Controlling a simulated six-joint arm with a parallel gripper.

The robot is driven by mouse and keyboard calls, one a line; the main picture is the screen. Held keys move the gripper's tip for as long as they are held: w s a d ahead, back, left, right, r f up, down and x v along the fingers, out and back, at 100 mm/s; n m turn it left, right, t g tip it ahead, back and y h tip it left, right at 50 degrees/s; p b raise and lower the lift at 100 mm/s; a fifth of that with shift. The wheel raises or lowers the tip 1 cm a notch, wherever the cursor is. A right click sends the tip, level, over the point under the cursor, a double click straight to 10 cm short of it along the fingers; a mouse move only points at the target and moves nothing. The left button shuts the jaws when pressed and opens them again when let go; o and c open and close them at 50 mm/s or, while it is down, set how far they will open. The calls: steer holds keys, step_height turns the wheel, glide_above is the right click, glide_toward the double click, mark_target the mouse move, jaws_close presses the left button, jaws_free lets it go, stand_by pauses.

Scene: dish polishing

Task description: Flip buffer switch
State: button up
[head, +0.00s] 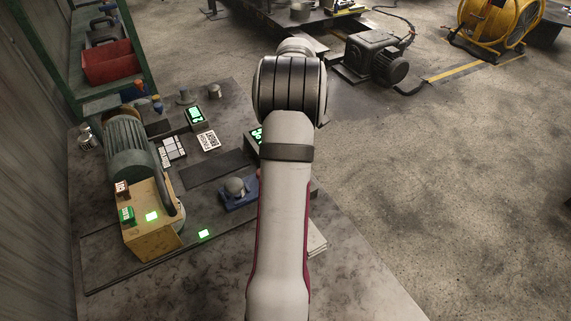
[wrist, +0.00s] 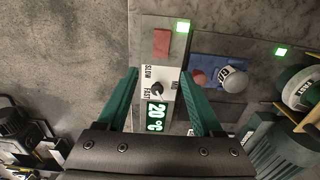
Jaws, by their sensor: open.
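The buffer appears to be the green ribbed motor (head: 127,145) at the left of the bench in the head view, next to a tan box (head: 158,238). The box carries a small brown block (head: 122,188) and a small green block (head: 127,214); which of them is the switch I cannot tell. In the wrist view the green motor (wrist: 275,147) is at the lower right. My gripper (wrist: 159,72) is open and empty. Its green fingers stand either side of a control panel with a black knob (wrist: 157,88) and a "20°C" display (wrist: 156,117). In the head view my arm hides the gripper.
A blue tray (wrist: 213,68) with a grey domed part (wrist: 234,77) lies right of the panel in the wrist view. A red block (wrist: 162,42) lies beyond the knob. Green lit squares (head: 204,234) mark the bench. The bench front (head: 180,290) is clear.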

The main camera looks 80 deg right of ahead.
step_height(320, 180, down, 10)
steer(key=shift+r, duration=0.1)
